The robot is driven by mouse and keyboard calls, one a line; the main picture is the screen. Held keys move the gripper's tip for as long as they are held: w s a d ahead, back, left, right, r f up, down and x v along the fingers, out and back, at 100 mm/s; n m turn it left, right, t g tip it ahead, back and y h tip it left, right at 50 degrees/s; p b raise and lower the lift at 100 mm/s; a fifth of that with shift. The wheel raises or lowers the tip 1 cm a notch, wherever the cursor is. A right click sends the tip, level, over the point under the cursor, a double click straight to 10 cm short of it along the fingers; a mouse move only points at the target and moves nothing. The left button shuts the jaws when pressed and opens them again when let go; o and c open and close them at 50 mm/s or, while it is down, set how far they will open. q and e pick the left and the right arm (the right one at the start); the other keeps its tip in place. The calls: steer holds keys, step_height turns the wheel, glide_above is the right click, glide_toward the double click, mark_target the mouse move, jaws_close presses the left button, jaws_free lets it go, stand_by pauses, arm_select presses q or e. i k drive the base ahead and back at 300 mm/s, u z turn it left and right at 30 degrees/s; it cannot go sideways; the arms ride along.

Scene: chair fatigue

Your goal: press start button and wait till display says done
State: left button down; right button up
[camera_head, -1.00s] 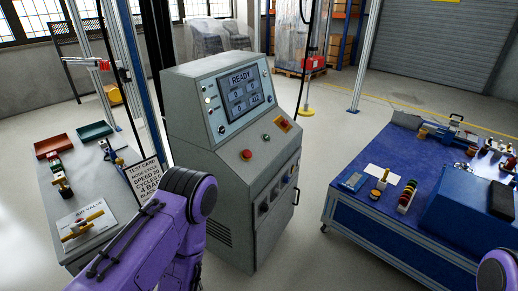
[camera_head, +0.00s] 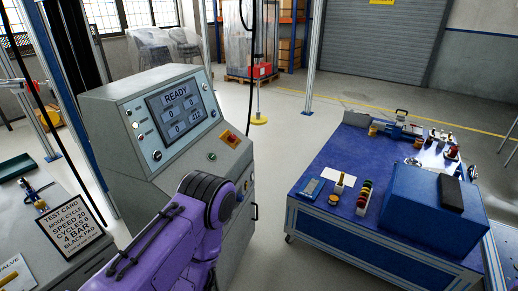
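The grey control console (camera_head: 125,180) stands left of centre. Its display (camera_head: 177,107) reads READY above several small number fields. A green button (camera_head: 212,156) sits on the sloped ledge below the display, with a red-and-yellow switch (camera_head: 231,139) to its right. No label on the green button can be read. My purple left arm rises in front of the console's lower right part and hides some of the ledge, including where the red button was seen. My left gripper is hidden or out of the picture. My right gripper is out of view.
A test card (camera_head: 70,225) stands at the left bench. A blue workbench (camera_head: 335,225) with small parts and a blue box (camera_head: 430,205) stands to the right. Open floor lies between console and workbench. A yellow-based post (camera_head: 258,119) stands behind.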

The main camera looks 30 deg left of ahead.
mark_target(212, 156)
steer(key=z, duration=0.35)
steer(key=i, duration=0.9)
steer(key=u, duration=0.6)
steer(key=i, duration=0.9)
steer(key=u, duration=0.85)
